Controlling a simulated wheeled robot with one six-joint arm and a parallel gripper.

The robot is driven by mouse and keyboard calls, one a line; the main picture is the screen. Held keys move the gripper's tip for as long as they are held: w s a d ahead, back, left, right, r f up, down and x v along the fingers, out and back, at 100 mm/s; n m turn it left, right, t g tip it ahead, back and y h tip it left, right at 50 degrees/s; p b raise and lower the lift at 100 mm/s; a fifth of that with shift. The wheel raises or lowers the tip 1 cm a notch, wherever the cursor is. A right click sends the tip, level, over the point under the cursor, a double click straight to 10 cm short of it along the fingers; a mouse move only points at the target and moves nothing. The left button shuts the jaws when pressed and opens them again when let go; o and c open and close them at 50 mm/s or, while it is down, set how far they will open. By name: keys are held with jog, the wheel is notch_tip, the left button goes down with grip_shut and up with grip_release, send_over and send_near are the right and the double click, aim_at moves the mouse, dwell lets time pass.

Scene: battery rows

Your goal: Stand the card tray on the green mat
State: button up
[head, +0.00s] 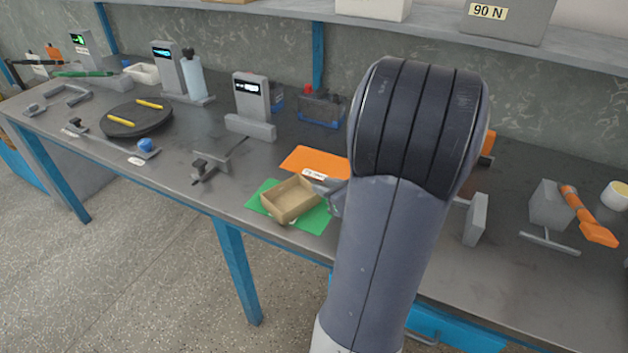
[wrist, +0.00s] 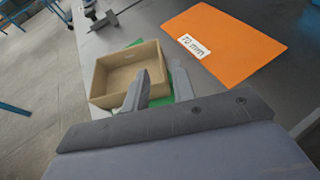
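The card tray (head: 273,206) is a tan, open-topped box. It is upright over the green mat (head: 316,219), with green showing on both sides of it, and it looks empty. The tray also shows in the wrist view (wrist: 98,88), where a strip of the green mat (wrist: 135,44) appears behind it. My gripper (head: 328,192) is at the tray's right side. In the wrist view my gripper (wrist: 160,82) has one finger inside the tray and one outside, apart, with the right wall between them. The tray's underside is hidden.
An orange mat (head: 312,160) with a "70 mm" label (wrist: 193,45) lies just behind. A grey clamp fixture (head: 210,168) stands to the left, and a display stand (head: 251,105) behind. The bench's front edge is close to the green mat. My arm hides part of the bench.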

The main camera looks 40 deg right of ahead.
jog(key=shift+v, duration=2.25)
jog(key=shift+s+d, duration=0.1)
